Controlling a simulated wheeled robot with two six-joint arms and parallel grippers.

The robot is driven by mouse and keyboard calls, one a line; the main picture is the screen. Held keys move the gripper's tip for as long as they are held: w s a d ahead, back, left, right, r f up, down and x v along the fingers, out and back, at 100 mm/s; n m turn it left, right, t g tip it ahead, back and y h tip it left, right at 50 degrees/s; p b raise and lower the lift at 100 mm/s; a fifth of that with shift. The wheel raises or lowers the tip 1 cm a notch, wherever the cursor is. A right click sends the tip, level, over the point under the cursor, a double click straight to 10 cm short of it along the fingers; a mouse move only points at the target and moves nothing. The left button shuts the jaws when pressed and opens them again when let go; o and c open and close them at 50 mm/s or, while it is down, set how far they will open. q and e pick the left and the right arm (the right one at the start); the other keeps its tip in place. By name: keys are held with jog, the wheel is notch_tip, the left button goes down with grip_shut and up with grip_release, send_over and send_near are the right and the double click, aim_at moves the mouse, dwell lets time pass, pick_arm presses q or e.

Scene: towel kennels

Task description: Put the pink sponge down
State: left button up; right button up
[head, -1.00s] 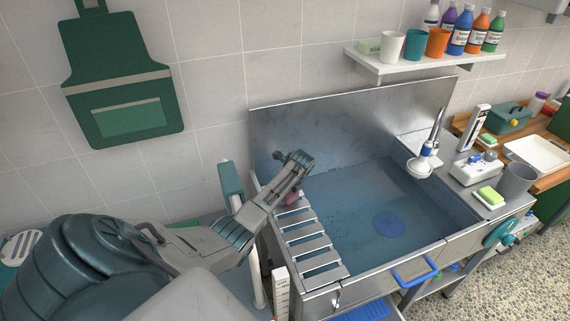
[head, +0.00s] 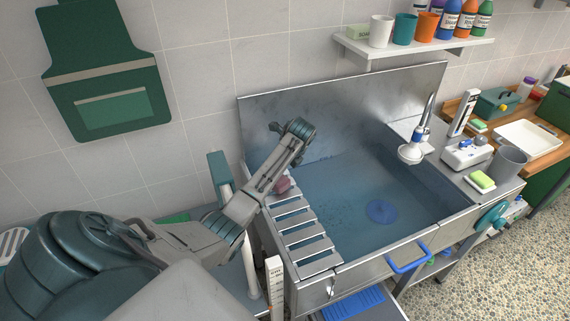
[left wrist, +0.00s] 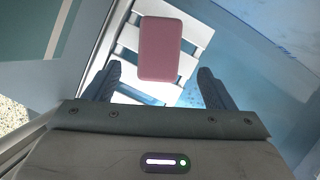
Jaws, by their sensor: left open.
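The pink sponge (left wrist: 161,48) lies flat on the white slatted rack (left wrist: 198,35) at the left end of the steel tub. In the head view the sponge (head: 283,185) shows partly behind my left arm, near the rack's back end. My left gripper (left wrist: 157,85) is open, its two fingers apart on either side of the sponge's near end. The sponge sits a little ahead of the fingers, and neither finger appears to touch it. In the head view the fingertips are hidden behind the wrist. My right gripper is in neither view.
The tub (head: 345,215) is wide, with a blue drain disc (head: 381,211) in its floor. A spray head (head: 411,152) stands at its right. A sponge with a green top (head: 481,180) and a grey cup (head: 509,165) sit on the right ledge.

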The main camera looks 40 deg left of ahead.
pick_arm(q)
jog(key=shift+v, duration=1.5)
